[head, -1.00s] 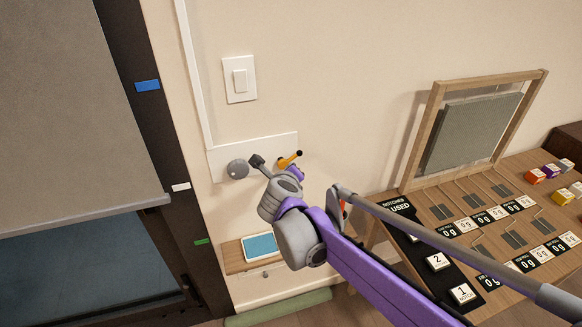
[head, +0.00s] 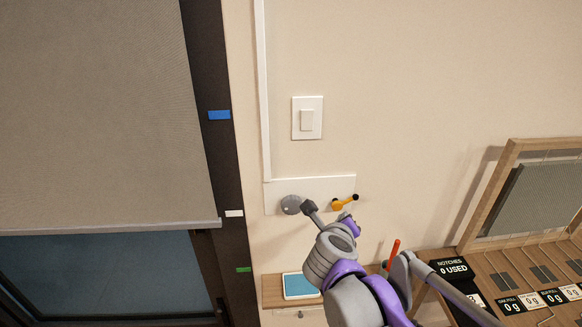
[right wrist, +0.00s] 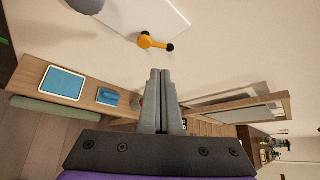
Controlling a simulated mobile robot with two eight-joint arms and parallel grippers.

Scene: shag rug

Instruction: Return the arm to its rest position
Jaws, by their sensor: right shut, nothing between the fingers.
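My right arm comes up from the bottom of the head view, and its purple and grey links hide part of the wall and shelf. My right gripper (right wrist: 160,75) shows in the right wrist view with its two grey fingers together and nothing between them. In the head view the gripper end (head: 309,206) appears in front of the white wall plate (head: 275,187), between a grey round knob (head: 291,205) and an orange crank handle (head: 343,202). In the wrist view the orange handle (right wrist: 155,42) is beyond the fingertips and apart from them. My left gripper is not in view.
A small shelf (head: 271,292) holds a blue-screened tablet (head: 299,286). A wooden table with a framed grey panel (head: 538,199) and number cards stands at right. A light switch (head: 307,118) is above the plate. A grey blind (head: 100,110) hangs at left.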

